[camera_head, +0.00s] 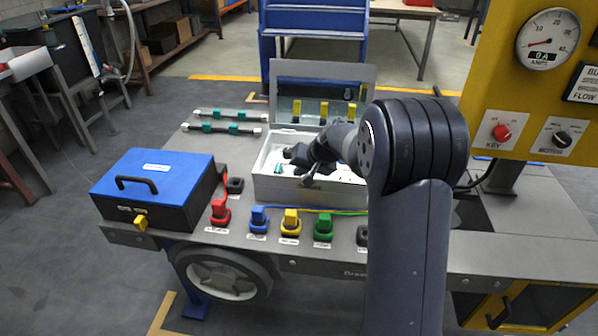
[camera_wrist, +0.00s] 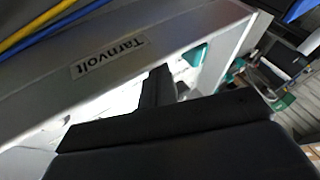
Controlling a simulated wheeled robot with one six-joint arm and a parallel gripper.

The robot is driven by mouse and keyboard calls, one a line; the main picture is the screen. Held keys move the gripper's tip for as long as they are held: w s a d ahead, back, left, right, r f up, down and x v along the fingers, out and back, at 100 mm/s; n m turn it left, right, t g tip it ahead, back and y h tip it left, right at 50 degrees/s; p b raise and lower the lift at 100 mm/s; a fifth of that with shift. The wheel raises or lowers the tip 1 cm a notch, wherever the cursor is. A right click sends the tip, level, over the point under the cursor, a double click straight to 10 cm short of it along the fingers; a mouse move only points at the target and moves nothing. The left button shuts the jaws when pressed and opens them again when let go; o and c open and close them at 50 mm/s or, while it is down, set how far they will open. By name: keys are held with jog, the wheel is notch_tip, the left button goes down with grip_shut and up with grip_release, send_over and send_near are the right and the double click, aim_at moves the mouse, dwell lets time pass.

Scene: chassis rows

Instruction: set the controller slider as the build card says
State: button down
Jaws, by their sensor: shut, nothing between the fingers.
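The grey-white controller box (camera_head: 275,188) stands on the bench with its lid (camera_head: 348,72) raised. In the wrist view its wall (camera_wrist: 135,40) carries a "Tarnvolt" label and crosses the upper left. My gripper (camera_head: 296,157) is over the box's open top, at its left part. In the wrist view my dark fingers (camera_wrist: 160,85) are shut and empty, beside the inner side of the wall. A teal part (camera_wrist: 197,55) shows inside, near the far corner. The slider cannot be made out; my gripper and arm hide much of the interior. No readable build card is in view.
A blue-lidded black case (camera_head: 155,190) stands left. Red (camera_head: 220,212), blue (camera_head: 259,218), yellow (camera_head: 290,222) and green (camera_head: 323,227) plugs line the front edge. A yellow panel (camera_head: 535,80) with gauge and knobs stands right.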

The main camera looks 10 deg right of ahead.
jog(key=p+v, duration=0.1)
jog(key=v, duration=0.9)
jog(key=shift+d+p, duration=0.25)
jog(key=shift+p, duration=0.1)
jog(key=shift+f, duration=0.1)
